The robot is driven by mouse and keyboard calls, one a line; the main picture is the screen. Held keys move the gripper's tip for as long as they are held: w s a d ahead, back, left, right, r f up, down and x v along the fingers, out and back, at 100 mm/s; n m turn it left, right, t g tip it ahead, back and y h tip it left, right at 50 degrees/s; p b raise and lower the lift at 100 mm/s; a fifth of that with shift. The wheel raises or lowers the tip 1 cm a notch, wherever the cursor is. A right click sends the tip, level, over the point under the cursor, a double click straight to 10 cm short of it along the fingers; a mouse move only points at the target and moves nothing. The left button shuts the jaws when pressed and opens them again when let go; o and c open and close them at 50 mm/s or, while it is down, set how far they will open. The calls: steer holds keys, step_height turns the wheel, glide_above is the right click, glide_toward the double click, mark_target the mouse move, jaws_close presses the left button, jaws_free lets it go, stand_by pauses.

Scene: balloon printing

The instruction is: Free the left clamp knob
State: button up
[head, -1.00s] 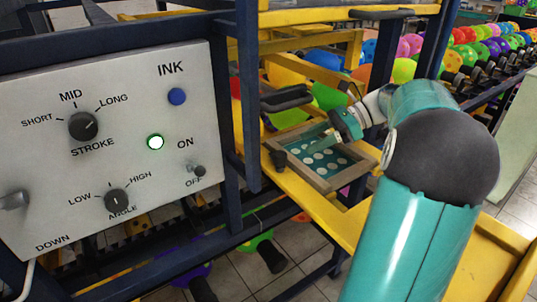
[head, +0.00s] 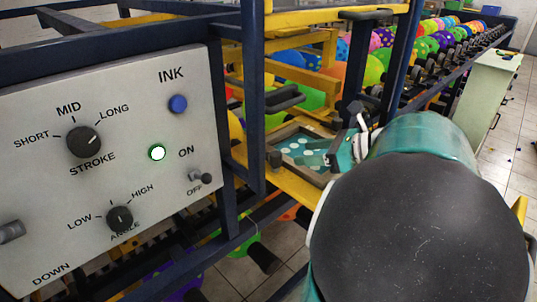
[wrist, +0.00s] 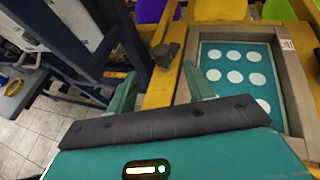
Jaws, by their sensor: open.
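The left clamp knob is a small dark knob (head: 275,158) at the left corner of the framed print screen (head: 300,150) in the head view. It stands on the yellow beam beside the frame in the wrist view (wrist: 165,54). My gripper (wrist: 161,90) is open, with its two teal fingers apart and nothing between them. The knob lies beyond the fingertips, between them sideways in the picture, and appears apart from them. In the head view my gripper (head: 338,150) is at the right side of the screen, partly hidden by my own arm.
A dark blue post (wrist: 125,35) rises left of the knob. A black handle (head: 284,99) lies above the screen. Balloons (head: 430,45) fill the rack behind.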

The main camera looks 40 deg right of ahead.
mark_target(280, 154)
steer(key=x, duration=1)
steer(key=shift+d+f, duration=0.1)
steer(key=c, duration=1)
steer(key=shift+w+n+g+y, duration=0.1)
steer(key=shift+n+g+y, duration=0.7)
steer(key=shift+n+y, duration=0.75)
steer(key=shift+o, duration=0.2)
steer(key=o, duration=1)
steer(key=shift+c, duration=0.2)
steer(key=v, duration=1.4)
